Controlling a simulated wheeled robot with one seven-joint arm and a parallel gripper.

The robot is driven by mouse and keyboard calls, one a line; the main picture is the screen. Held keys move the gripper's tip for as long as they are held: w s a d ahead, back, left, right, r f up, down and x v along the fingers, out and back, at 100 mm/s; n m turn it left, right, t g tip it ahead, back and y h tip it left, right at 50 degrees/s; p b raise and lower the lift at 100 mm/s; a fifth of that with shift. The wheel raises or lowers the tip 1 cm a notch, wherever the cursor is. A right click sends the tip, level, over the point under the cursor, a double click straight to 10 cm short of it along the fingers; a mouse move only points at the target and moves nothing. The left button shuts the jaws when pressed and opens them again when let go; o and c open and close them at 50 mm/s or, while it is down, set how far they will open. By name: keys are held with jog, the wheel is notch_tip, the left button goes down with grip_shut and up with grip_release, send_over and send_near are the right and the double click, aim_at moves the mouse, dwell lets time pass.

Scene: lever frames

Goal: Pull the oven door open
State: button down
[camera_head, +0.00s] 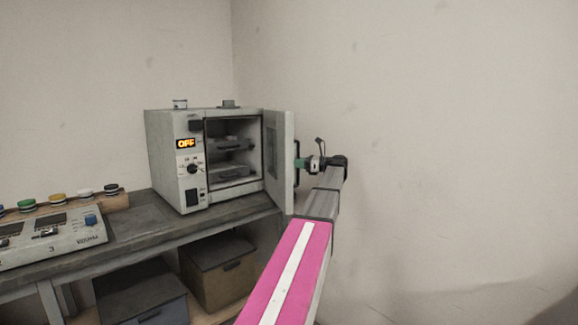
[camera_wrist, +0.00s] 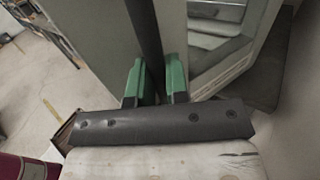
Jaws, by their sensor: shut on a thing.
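The oven (camera_head: 176,165) is a grey box on the bench with a display reading OFF. Its door (camera_head: 281,160) stands open, swung out to the right, and the chamber (camera_head: 232,150) with its shelves shows. A dark bar handle (camera_head: 297,163) is on the door's outer face. My gripper (camera_head: 303,163) reaches it from the right. In the wrist view, the green fingers (camera_wrist: 157,82) are shut around the dark handle bar (camera_wrist: 146,40), one on each side. The door (camera_wrist: 190,45) and its window fill the area beyond. The fingertip contact is partly hidden.
A grey bench (camera_head: 130,220) carries the oven. A control box (camera_head: 52,238) and several coloured-lid jars (camera_head: 57,198) stand at left. Storage boxes (camera_head: 218,270) sit on the shelf below. A bare wall (camera_head: 430,150) is close on the right, with free room before it.

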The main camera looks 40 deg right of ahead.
jog(key=shift+d, duration=1.1)
jog(key=c, duration=1.1)
grip_release()
jog(key=shift+w, duration=0.1)
jog(key=shift+a, duration=0.1)
jog(key=shift+v, duration=3.8)
